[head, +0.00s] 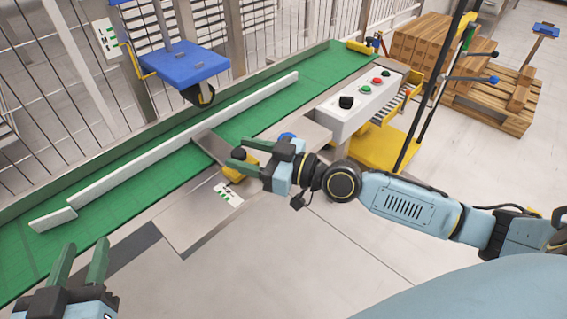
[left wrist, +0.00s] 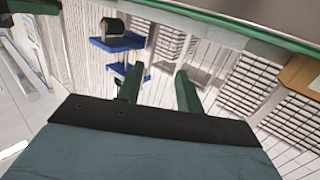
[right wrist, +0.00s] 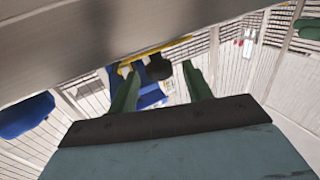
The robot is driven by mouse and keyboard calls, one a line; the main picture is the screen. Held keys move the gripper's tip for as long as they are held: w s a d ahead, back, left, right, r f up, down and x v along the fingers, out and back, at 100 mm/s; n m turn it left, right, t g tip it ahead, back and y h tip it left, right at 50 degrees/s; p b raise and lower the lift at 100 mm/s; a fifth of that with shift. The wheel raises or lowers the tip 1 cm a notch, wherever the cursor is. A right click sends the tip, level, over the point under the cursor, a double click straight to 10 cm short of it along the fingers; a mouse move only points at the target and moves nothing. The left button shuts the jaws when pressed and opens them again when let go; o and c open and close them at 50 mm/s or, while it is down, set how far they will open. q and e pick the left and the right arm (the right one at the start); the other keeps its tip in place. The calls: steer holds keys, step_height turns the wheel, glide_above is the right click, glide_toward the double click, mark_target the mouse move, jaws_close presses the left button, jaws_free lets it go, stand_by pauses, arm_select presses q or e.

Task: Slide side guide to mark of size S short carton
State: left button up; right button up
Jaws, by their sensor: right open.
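The side guide, a long pale bar (head: 190,140), lies along the green conveyor belt, with a short angled end at the lower left. A metal plate crosses from the guide to the near side of the conveyor. A white card with green marks (head: 228,194) lies on the near metal plate; its lettering is too small to read. My right gripper (head: 232,161) is open above that plate, beside a yellow part (head: 240,175) partly hidden by its fingers. I cannot tell whether they touch. My left gripper (head: 83,245) is open and empty at the lower left, near the belt's near edge.
A blue picker head (head: 188,68) with a black wheel hangs beyond the belt. A control box (head: 350,110) with red, green and black buttons stands to the right. Brown cartons (head: 425,52) on wooden pallets stand at the back right. A wire fence lines the far side.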

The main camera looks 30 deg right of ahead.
arm_select(q)
step_height(320, 180, up, 8)
steer(key=s+d+t+h+b, duration=0.1)
steer(key=t, duration=0.4)
steer(key=shift+f+h+b, duration=0.25)
steer(key=shift+h+b, duration=0.1)
steer(key=shift+h, duration=0.05)
arm_select(e)
steer(key=v, duration=0.9)
steer(key=shift+s+d, duration=0.2)
steer(key=shift+s, duration=0.05)
arm_select(q)
steer(key=shift+s, duration=0.1)
steer(key=shift+f, duration=0.1)
